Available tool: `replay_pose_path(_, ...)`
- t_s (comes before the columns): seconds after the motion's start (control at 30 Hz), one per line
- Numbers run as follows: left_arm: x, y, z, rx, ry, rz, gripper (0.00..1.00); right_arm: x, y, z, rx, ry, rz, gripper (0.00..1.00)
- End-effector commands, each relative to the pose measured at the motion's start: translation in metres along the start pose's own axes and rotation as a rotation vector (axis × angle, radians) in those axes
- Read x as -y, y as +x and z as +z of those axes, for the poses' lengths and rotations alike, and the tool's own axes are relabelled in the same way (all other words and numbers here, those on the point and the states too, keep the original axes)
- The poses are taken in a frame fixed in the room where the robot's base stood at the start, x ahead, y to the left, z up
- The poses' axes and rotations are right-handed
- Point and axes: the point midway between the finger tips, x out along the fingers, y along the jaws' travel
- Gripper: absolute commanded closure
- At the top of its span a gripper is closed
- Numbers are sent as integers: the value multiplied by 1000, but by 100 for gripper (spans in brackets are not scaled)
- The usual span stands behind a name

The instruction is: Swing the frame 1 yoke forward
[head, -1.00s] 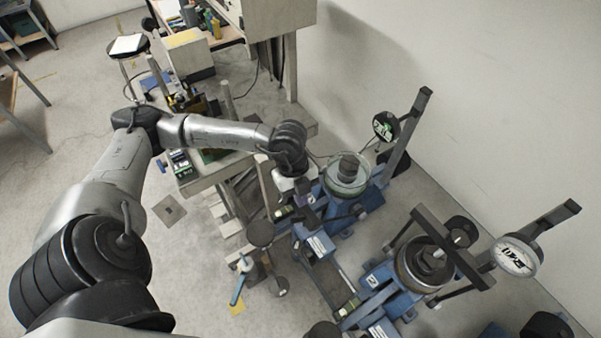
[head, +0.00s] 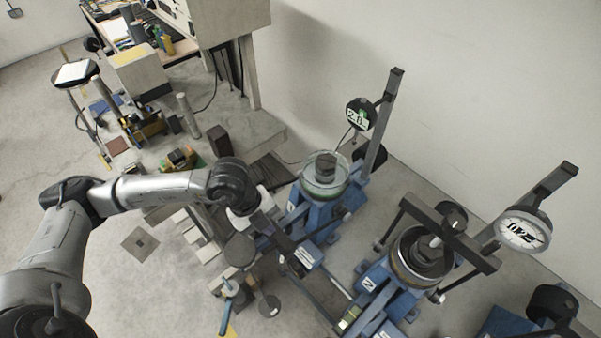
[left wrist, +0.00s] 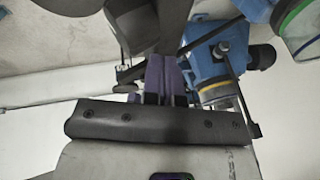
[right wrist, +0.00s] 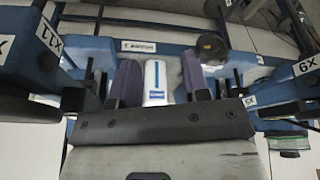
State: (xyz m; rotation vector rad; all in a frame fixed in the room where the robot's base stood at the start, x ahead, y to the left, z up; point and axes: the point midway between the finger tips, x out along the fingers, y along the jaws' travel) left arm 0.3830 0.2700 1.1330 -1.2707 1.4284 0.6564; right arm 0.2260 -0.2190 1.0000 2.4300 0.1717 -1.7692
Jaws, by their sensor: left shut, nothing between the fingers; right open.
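Frame 1 (head: 318,208) is a blue stand with a glass-rimmed pot (head: 325,178) on top, left of frame 2 (head: 375,280). No crossbar lies over frame 1's pot, unlike frame 2, whose dark yoke (head: 447,235) spans its pot. My left gripper (head: 285,243) is low, at frame 1's near-left side, its tips hard to make out. In the left wrist view its purple fingers (left wrist: 165,78) are shut and empty, close to a dark bar (left wrist: 135,22); I cannot tell if this is the frame 1 yoke. My right gripper (right wrist: 160,82) is open; a white-and-blue object shows between its fingers, apparently beyond them.
A round digital gauge (head: 361,114) stands on a post behind frame 1, and a dial gauge (head: 522,231) right of frame 2. A blue-handled lever (head: 228,300) and round dark discs are at the front left. A cluttered bench stands at the back left; the right wall is close behind.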

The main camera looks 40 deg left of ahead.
Motion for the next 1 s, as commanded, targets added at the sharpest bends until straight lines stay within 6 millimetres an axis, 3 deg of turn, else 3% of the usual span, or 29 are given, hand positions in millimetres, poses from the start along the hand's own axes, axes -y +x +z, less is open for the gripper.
replay_pose_path(0.23,4,-6,-1,0,-1,-1,100,1,-6,-2,-1,5,-4,57)
replay_pose_path(0.47,25,-39,-8,2,-6,-5,100,2,-32,-11,-1,9,-7,57)
replay_pose_path(0.8,24,-97,-5,4,-6,-5,100,2,-17,-5,1,9,-7,57)
replay_pose_path(1.0,24,-121,-5,4,-7,-4,100,0,-15,-5,1,3,-2,57)
